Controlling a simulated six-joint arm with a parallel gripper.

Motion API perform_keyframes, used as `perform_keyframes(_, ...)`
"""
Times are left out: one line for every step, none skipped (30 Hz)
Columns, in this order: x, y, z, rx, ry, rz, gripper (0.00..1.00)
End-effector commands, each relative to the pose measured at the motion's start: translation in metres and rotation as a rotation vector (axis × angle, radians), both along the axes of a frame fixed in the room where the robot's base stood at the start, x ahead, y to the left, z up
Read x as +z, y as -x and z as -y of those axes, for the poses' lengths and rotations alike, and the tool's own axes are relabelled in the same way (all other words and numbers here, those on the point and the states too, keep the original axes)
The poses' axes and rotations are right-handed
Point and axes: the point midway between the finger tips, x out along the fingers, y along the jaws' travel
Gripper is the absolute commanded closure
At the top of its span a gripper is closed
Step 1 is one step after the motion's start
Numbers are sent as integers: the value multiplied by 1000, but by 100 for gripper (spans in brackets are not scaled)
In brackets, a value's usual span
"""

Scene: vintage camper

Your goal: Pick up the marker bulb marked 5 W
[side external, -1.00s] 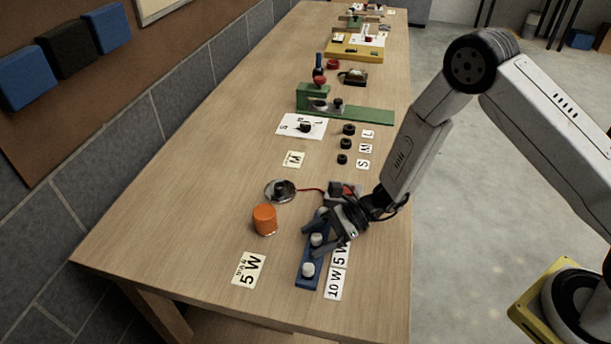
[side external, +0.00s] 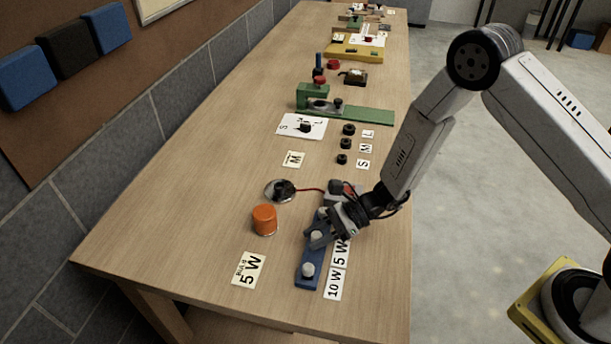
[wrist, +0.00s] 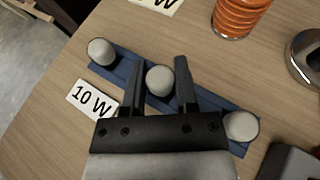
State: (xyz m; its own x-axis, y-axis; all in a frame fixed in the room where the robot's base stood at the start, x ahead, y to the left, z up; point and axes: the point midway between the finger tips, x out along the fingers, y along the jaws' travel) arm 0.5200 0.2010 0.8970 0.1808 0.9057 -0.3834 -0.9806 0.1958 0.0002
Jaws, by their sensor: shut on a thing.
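A blue bar (side external: 311,255) holds white round-topped bulbs in a row, beside labels reading 10 W (side external: 334,284) and 5 W (side external: 341,252). My gripper (wrist: 161,76) is shut on the middle bulb (wrist: 159,80), with one finger on each side of it. This bulb (side external: 316,236) stands level with the 5 W label and still appears to be in the bar. The near-end bulb (side external: 308,269) is beside the 10 W label and also shows in the wrist view (wrist: 101,51). The far-end bulb (wrist: 240,126) is close to my gripper's right side.
An orange ribbed cylinder (side external: 264,220) stands left of the bar. A round metal base (side external: 280,190) with a red wire is behind it. A 5 W card (side external: 248,269) lies at the front left. A grey-and-red block (side external: 343,190) sits just behind my gripper.

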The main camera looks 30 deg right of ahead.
Motion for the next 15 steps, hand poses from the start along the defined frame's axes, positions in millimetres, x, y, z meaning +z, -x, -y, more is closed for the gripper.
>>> perform_keyframes(4,0,0,1,0,2,100)
perform_keyframes(6,0,0,0,0,3,100)
perform_keyframes(9,0,0,0,0,3,100)
perform_keyframes(12,0,0,0,-1,2,100)
perform_keyframes(15,0,0,0,-1,2,100)
perform_keyframes(19,-1,0,0,-1,2,100)
perform_keyframes(23,-1,0,-1,-1,3,100)
perform_keyframes(26,-1,0,-1,-1,4,100)
perform_keyframes(30,3,2,-1,-1,2,100)
perform_keyframes(33,6,3,-2,-1,1,100)
perform_keyframes(37,9,4,-2,-1,1,100)
perform_keyframes(41,12,5,-2,-1,1,100)
perform_keyframes(45,15,6,-2,-1,1,100)
perform_keyframes(48,18,8,-2,-1,2,100)
perform_keyframes(54,22,9,-2,-1,2,100)
